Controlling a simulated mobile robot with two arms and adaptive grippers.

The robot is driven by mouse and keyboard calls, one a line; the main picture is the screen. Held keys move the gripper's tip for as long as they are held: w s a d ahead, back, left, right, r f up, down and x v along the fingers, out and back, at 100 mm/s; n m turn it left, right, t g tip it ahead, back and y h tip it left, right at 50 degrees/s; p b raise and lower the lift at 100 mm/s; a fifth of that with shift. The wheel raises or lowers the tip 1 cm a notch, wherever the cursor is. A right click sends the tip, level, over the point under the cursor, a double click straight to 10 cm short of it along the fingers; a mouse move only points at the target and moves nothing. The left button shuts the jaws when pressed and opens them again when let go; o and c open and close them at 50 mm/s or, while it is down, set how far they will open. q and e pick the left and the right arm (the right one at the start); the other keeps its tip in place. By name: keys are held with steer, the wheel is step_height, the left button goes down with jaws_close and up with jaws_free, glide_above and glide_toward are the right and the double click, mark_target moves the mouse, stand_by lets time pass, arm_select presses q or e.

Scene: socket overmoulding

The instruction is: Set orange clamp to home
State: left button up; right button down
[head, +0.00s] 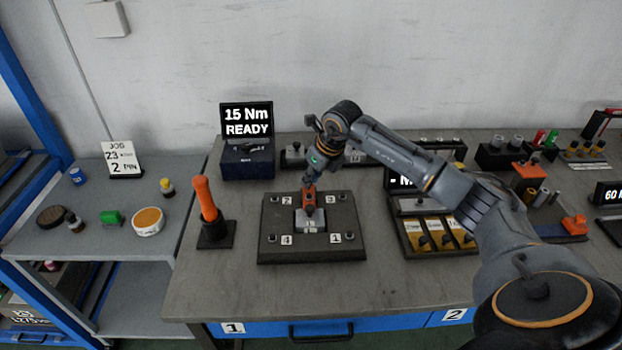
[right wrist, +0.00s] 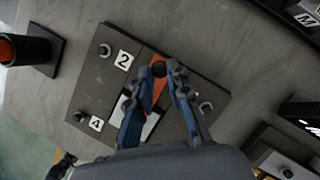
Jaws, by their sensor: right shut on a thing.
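The orange clamp (head: 309,196) is at the middle of a dark fixture plate (head: 270,245), over a light grey block (head: 311,222). My right gripper (head: 309,181) reaches down from above and is shut on the clamp. In the right wrist view the clamp (right wrist: 160,86) shows between the blue-grey fingers of the gripper (right wrist: 158,98), which hide part of it. The plate (right wrist: 105,85) carries number labels 1 to 4 beside its corner bolts. My left gripper is not in view.
An orange-handled tool (head: 206,199) stands in a black holder left of the plate. A display reading 15 Nm READY (head: 247,122) is behind it. A parts tray with yellow bins (head: 440,235) is to the right. Bench front below the plate is clear.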

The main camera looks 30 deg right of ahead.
steer(key=shift+s+a, duration=0.25)
steer(key=shift+a, duration=0.1)
steer(key=shift+d+f, duration=0.15)
steer(key=shift+f, duration=0.05)
steer(key=c, duration=1.5)
jaws_free()
steer(key=shift+c, duration=0.2)
steer(key=o, duration=0.3)
steer(key=shift+w, duration=0.3)
steer(key=shift+r, duration=0.15)
steer(key=v, duration=1.1)
steer(key=shift+d+r, duration=0.1)
steer(key=shift+r, duration=0.25)
steer(key=shift+s, duration=0.1)
